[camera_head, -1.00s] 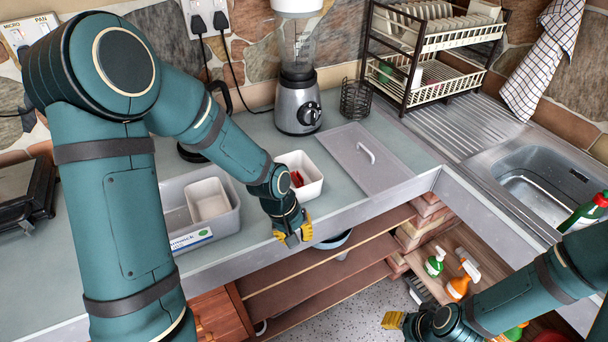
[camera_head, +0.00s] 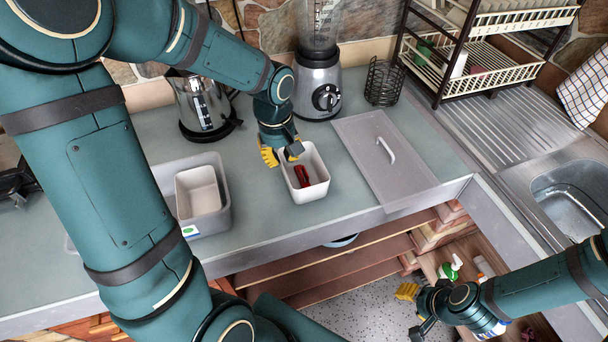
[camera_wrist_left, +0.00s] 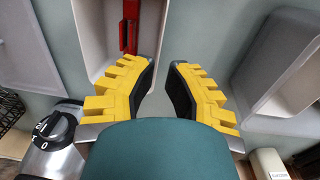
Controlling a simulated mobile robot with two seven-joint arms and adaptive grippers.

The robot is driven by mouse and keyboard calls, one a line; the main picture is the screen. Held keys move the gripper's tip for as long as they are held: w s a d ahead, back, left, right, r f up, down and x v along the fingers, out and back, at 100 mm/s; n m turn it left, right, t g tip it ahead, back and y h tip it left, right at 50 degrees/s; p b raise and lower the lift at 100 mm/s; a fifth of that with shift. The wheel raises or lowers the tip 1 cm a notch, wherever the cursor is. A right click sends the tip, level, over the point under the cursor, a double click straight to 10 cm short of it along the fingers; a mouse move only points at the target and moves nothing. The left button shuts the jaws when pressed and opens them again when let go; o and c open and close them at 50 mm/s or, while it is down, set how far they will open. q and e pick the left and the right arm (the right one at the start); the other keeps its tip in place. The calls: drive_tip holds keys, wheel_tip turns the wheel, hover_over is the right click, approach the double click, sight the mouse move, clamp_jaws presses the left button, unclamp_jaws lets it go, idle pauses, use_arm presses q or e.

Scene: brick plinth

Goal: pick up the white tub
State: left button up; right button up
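A white tub (camera_head: 313,189) stands on the counter with a red object (camera_head: 302,176) in it. My left gripper (camera_head: 281,155) is open at the tub's back-left rim. In the left wrist view, the open fingers (camera_wrist_left: 165,72) straddle the tub's side wall, with the tub (camera_wrist_left: 92,40) and red object (camera_wrist_left: 129,25) on the left; I cannot tell whether they touch it. A second whitish tub (camera_head: 199,191) sits inside a grey crate (camera_head: 222,215) to the left. My right gripper (camera_head: 412,309) is open and empty, low at the right.
A flat grey lid (camera_head: 370,160) with a white handle lies right of the tub. A blender (camera_head: 318,85), wire basket (camera_head: 384,82) and kettle (camera_head: 203,104) stand behind. A dish rack (camera_head: 490,60) and sink (camera_head: 575,195) are at the right. Shelves lie below the counter's front edge.

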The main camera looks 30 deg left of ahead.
sight(286, 184)
use_arm(q)
drive_tip(key=f, duration=0.3)
drive_tip(key=f+b, duration=0.1)
drive_tip(key=f, duration=0.4)
drive_tip(key=shift+w+d+f+b, duration=0.1)
drive_tip(key=shift+w+f+b, duration=0.2)
drive_tip(key=shift+w+f, duration=0.1)
clamp_jaws()
